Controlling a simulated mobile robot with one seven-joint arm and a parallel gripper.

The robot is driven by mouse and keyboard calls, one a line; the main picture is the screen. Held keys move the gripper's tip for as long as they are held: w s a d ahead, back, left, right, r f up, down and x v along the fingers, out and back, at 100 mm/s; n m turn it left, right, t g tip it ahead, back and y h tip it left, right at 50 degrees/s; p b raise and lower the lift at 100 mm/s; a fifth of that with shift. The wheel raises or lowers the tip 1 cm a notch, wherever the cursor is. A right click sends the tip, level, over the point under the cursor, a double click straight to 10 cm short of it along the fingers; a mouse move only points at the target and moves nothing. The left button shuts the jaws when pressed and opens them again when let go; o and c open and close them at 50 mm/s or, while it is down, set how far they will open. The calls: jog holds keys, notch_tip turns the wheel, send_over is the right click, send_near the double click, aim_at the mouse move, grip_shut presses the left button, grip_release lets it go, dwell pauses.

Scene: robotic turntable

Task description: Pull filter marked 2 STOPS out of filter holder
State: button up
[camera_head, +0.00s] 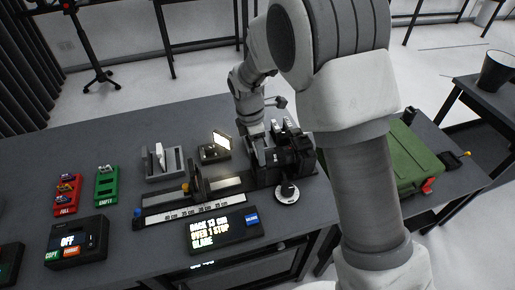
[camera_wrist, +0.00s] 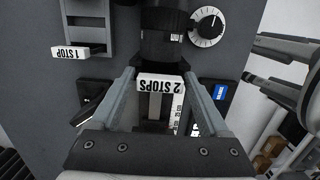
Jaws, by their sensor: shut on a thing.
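The filter marked 2 STOPS (camera_wrist: 160,83) shows its white label tab, upside down, in the wrist view. My gripper (camera_wrist: 160,77) is shut on this tab, with one finger at each end. The tab is right in front of the black lens (camera_wrist: 161,48). The filter holder cannot be made out clearly, and I cannot tell how far the filter sits in it. In the head view my gripper (camera_head: 257,158) is down at the front of the black camera (camera_head: 290,154), and the filter is hidden there.
A grey rack (camera_head: 164,174) stands left; the wrist view shows a filter marked 1 STOP (camera_wrist: 78,52). A ruler rail (camera_head: 195,208), a lit screen (camera_head: 222,231), a small lamp (camera_head: 214,152) and a dial (camera_head: 287,193) surround the camera. A green case (camera_head: 408,158) stands right.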

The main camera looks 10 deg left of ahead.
jog(key=shift+r+p, duration=2.15)
jog(key=shift+r, duration=1.15)
jog(key=shift+s, duration=0.1)
